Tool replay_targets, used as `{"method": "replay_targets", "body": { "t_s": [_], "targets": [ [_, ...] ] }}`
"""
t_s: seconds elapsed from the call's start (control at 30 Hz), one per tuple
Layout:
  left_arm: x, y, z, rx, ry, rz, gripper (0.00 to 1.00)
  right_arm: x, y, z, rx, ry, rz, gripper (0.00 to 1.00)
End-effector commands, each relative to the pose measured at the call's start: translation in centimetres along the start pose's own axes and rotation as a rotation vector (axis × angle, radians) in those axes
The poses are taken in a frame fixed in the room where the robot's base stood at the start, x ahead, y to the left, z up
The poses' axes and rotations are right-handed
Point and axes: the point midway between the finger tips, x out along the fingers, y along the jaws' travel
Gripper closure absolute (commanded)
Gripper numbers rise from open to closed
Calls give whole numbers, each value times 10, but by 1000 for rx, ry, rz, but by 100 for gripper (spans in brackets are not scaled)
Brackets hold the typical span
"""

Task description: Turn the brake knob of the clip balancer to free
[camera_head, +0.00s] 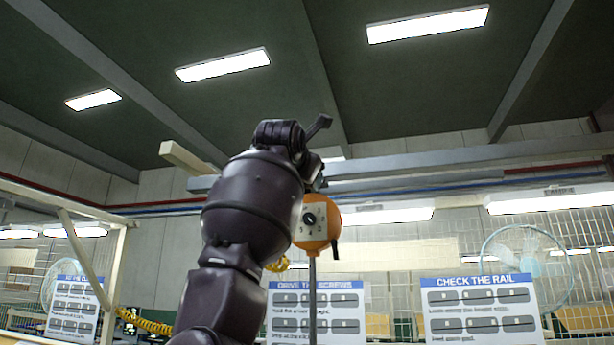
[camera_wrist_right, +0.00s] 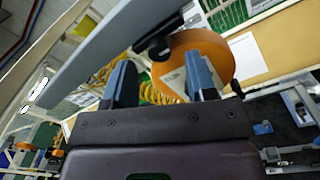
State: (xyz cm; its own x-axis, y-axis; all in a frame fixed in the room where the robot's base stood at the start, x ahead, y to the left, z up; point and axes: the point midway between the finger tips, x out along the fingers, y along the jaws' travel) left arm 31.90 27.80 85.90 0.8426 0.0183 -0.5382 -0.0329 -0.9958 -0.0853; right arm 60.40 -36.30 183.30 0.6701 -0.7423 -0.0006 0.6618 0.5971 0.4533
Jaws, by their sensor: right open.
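The clip balancer (camera_head: 329,213) is an orange round housing hanging under a rail, with a pale plate on its face. The black brake knob (camera_head: 309,218) sits on that plate; its labels are too small to read. My dark right arm rises just left of the balancer and covers its left edge. In the right wrist view my right gripper (camera_wrist_right: 157,62) is open, its two blue-grey fingers apart. The balancer (camera_wrist_right: 208,48) lies beyond them, partly behind the right-hand finger. I cannot make out the knob there. My left gripper is not in view.
A grey overhead beam (camera_wrist_right: 90,45) runs close by the fingers in the wrist view. A rod (camera_head: 312,290) hangs below the balancer. A yellow coiled hose (camera_wrist_right: 150,94) shows behind the fingers. Instruction boards, including one reading CHECK THE RAIL (camera_head: 480,310), stand below, with fans behind.

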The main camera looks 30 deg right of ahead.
Motion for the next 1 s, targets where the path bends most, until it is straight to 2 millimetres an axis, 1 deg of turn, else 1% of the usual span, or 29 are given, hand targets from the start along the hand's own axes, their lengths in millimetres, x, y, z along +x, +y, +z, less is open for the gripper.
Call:
{"method": "replay_targets", "body": {
  "t_s": [0.03, 0.1, 0.2, 0.33, 0.57, 0.6, 0.77, 0.9, 0.93, 1.0],
  "targets": [
    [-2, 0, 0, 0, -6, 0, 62, 7, 1, 1, -1, 1, -2, 48],
    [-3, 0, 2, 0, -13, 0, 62, 15, 0, 1, 0, 1, -1, 48],
    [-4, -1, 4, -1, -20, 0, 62, 22, 0, 0, -1, 0, -1, 48],
    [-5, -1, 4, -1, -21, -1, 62, 26, 0, 0, -1, 1, -1, 48],
    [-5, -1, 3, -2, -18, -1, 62, 27, 0, 0, 0, 0, 0, 48],
    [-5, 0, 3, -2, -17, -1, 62, 26, 0, 0, 0, 0, 0, 50],
    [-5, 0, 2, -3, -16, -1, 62, 26, 0, 0, 0, 0, 0, 74],
    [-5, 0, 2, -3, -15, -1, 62, 26, 0, 0, 0, 0, 0, 96],
    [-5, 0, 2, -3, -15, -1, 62, 26, 0, 0, 0, 0, 0, 98],
    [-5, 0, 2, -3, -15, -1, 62, 26, 0, 0, -1, 0, 0, 98]
  ]
}}
